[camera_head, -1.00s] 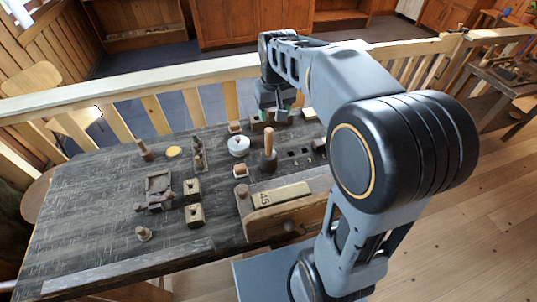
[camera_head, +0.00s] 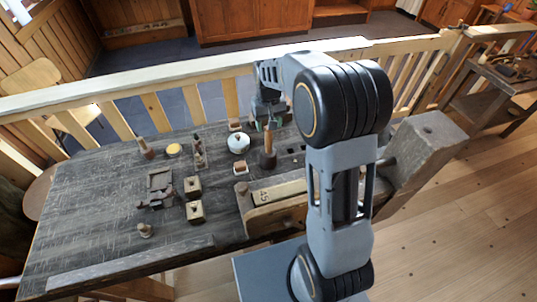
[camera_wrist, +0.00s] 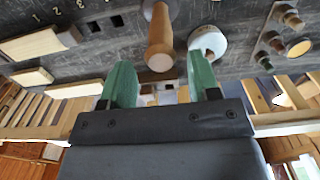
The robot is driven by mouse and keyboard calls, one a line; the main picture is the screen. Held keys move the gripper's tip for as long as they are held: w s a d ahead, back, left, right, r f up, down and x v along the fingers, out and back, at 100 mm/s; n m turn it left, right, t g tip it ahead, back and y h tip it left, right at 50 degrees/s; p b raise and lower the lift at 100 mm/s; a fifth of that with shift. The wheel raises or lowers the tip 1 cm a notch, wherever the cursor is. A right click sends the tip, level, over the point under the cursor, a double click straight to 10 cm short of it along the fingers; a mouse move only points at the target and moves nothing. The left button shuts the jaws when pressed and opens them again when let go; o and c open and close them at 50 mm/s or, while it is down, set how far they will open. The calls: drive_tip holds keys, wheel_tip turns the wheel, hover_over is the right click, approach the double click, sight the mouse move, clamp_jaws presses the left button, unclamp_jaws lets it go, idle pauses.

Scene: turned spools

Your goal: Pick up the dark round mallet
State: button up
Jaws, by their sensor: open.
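The dark round mallet (camera_head: 267,160) stands head down on the workbench, its wooden handle pointing up. In the wrist view its pale-ended handle (camera_wrist: 160,45) points toward the camera, and part of the dark head shows at the top edge. My gripper (camera_head: 267,125) is at the back of the bench, just behind the mallet in the head view. In the wrist view my gripper (camera_wrist: 161,75) has its two green fingers apart, with nothing held. The handle's end is ahead of the gap between the fingertips, and I cannot tell whether it reaches in.
A white lidded pot (camera_head: 238,144) stands close left of the mallet. Small wooden blocks (camera_head: 240,168) are near it. A wooden vise (camera_head: 275,200) is in front. A pale railing (camera_head: 180,88) runs behind the bench. The bench's left front (camera_head: 95,225) is mostly clear.

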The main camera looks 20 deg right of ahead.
sight(269, 134)
drive_tip(key=shift+s+f+p, duration=0.2)
drive_tip(key=shift+f+p, duration=0.4)
drive_tip(key=shift+f, duration=2)
drive_tip(key=shift+c, duration=0.3)
clamp_jaws()
